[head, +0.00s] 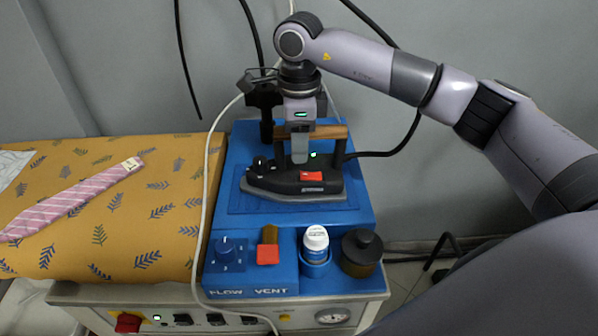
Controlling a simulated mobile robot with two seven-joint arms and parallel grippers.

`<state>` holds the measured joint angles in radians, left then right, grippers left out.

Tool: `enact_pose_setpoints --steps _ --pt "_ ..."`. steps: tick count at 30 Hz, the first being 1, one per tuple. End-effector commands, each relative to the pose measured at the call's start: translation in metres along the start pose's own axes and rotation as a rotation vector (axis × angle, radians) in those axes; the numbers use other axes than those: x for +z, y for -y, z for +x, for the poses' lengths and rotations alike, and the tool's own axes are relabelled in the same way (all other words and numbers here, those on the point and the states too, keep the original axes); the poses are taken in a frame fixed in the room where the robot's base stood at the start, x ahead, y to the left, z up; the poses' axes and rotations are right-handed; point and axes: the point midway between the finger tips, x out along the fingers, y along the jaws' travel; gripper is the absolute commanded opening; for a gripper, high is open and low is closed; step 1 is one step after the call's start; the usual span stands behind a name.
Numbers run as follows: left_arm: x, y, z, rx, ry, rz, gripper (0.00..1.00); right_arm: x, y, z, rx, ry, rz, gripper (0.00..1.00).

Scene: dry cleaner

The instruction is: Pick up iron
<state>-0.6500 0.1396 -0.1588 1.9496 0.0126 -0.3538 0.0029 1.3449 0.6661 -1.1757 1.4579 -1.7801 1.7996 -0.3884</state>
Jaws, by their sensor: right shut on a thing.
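The iron (292,183) has a black body, a wooden handle on top and a red button. It stands on the blue iron rest of the pressing station, its tip pointing left. My right gripper (300,150) comes down from above and is shut on the iron's wooden handle. The arm reaches in from the right. The far finger is hidden behind the handle and the near finger. The iron's sole still appears to be on or just above the blue surface; I cannot tell which. My left gripper is not in view.
A patterned ironing board (150,215) with a pink striped tie (75,203) lies left. A white cord (203,200) hangs between them. The wall is close behind.

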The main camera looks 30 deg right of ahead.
Motion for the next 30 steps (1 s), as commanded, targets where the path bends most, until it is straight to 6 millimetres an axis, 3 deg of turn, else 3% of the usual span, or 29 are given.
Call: enact_pose_setpoints --steps 21,26,30 --pt "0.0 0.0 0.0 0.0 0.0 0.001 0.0 0.002 0.002 -0.011 -0.012 0.013 0.0 0.0" --pt "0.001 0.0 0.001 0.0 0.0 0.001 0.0 0.002 0.002 -0.025 -0.013 0.014 0.0 0.0" --pt "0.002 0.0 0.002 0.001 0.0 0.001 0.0 0.002 0.002 -0.048 -0.014 0.015 0.0 0.0"
